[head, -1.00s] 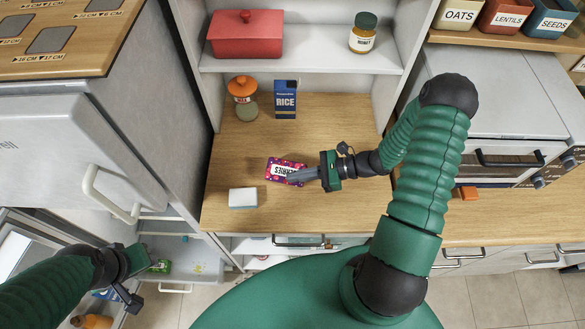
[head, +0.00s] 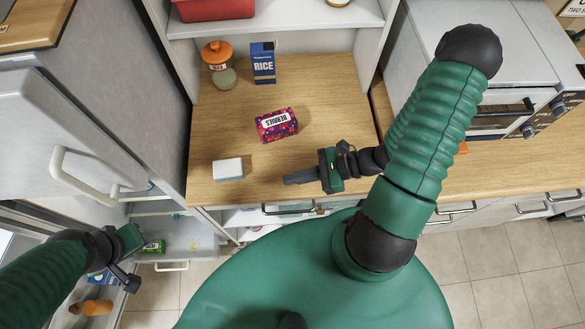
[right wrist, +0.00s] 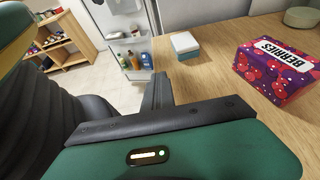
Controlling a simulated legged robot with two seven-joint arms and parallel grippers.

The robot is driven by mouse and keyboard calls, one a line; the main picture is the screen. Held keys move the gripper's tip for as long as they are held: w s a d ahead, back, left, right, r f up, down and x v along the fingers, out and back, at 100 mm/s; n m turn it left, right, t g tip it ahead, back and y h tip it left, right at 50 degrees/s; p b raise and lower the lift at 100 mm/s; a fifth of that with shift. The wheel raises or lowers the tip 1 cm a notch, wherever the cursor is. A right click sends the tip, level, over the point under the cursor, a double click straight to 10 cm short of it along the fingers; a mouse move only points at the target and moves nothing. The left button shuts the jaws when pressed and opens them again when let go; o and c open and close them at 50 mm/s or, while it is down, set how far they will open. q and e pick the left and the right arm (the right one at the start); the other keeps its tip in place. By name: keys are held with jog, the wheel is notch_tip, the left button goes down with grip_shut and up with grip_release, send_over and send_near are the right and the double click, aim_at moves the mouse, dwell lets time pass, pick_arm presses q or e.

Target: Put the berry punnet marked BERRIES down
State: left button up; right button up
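The berry punnet (head: 276,125), dark purple-red with a white BERRIES label, rests on the wooden worktop (head: 335,110). It also shows at the right of the right wrist view (right wrist: 276,68). My right gripper (head: 285,181) is below the punnet in the head view, clear of it, with nothing seen in its grip. Its grey fingers show as a single bar there and in the right wrist view, so their spread cannot be judged. My left gripper (head: 133,270) is at lower left, by the open fridge; its fingers are not clear.
A white-topped block (head: 228,169) lies left of the right gripper. A rice box (head: 263,64) and an orange-lidded jar (head: 218,65) stand at the back of the worktop. Bare wood surrounds the punnet.

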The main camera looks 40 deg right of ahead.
jog(key=o, duration=0.7)
jog(key=shift+d, duration=0.3)
jog(key=o, duration=1)
jog(key=shift+a, duration=0.35)
jog(key=shift+d, duration=0.35)
